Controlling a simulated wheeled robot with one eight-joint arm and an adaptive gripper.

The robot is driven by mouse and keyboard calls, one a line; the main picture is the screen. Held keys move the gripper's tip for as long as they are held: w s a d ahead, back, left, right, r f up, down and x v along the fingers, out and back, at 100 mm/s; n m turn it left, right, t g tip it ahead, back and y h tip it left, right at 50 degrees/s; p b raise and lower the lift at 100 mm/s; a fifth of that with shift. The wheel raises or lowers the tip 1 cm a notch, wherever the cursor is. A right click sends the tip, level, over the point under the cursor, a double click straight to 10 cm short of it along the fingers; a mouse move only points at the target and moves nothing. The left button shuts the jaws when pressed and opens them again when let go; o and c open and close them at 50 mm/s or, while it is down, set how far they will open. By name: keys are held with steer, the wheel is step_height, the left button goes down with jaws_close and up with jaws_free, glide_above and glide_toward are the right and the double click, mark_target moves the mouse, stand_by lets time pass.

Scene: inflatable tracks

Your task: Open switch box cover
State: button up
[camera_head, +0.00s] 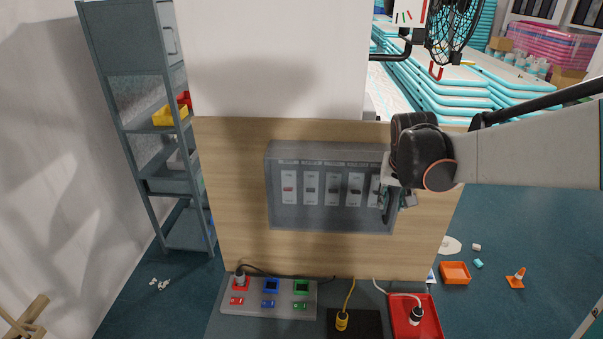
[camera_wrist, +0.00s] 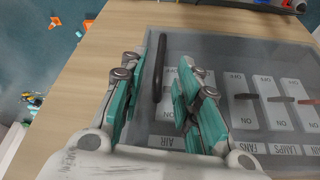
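The switch box (camera_head: 330,187) is mounted on a wooden panel, with its translucent grey cover (camera_head: 330,222) closed over a row of labelled switches. The cover also shows in the wrist view (camera_wrist: 235,48). A dark bar handle (camera_wrist: 160,65) stands on the cover near one edge; in the head view it shows at the cover's right side, partly hidden by my gripper (camera_head: 397,198). In the wrist view my gripper (camera_wrist: 158,78) is open, its teal-padded fingers on either side of the handle. Gaps show between the pads and the handle.
The wooden panel (camera_head: 235,200) surrounds the box. Below are a grey socket board (camera_head: 260,307) with coloured plugs, a black board (camera_head: 355,325) and a red tray (camera_head: 402,325). A grey shelf (camera_head: 160,175) stands left. An orange bin (camera_head: 455,273) and small cone (camera_head: 516,278) lie right.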

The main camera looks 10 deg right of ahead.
mark_target(390, 207)
steer(key=b+x, duration=0.2)
steer(key=x, duration=0.3)
steer(key=shift+c, duration=0.2)
jaws_close()
